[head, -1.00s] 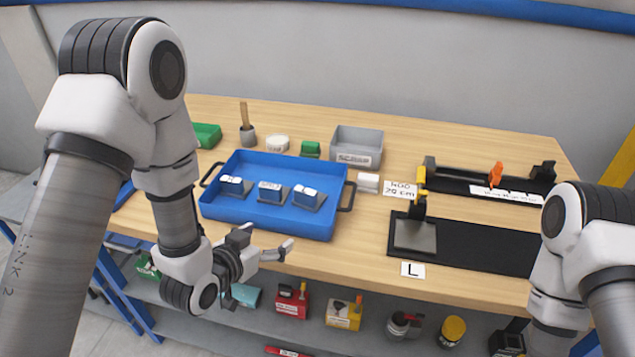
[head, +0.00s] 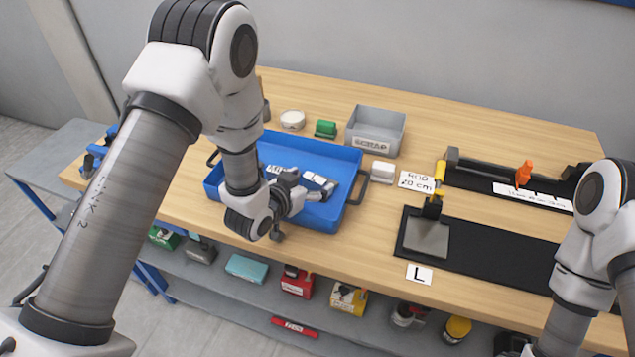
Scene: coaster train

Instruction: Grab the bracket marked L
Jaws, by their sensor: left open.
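The blue tray (head: 340,153) stands on the wooden table and holds small grey-and-blue brackets with white labels. One bracket (head: 318,178) shows beside my left gripper; the others are partly or wholly hidden behind my left arm. I cannot read the bracket labels, so I cannot tell which is marked L. My left gripper (head: 304,212) is open at the tray's front edge, its fingers spread. Whether it touches a bracket is unclear. A white card with L (head: 419,274) lies before a black mat (head: 490,258) bearing a grey plate (head: 427,238). My right gripper is out of view.
A grey SCRAP bin (head: 376,130), a green block (head: 325,129) and a white round item (head: 292,120) stand behind the tray. A rod card (head: 416,181) lies to its right, near a black fixture with an orange clamp (head: 523,174). My right arm is at the right edge.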

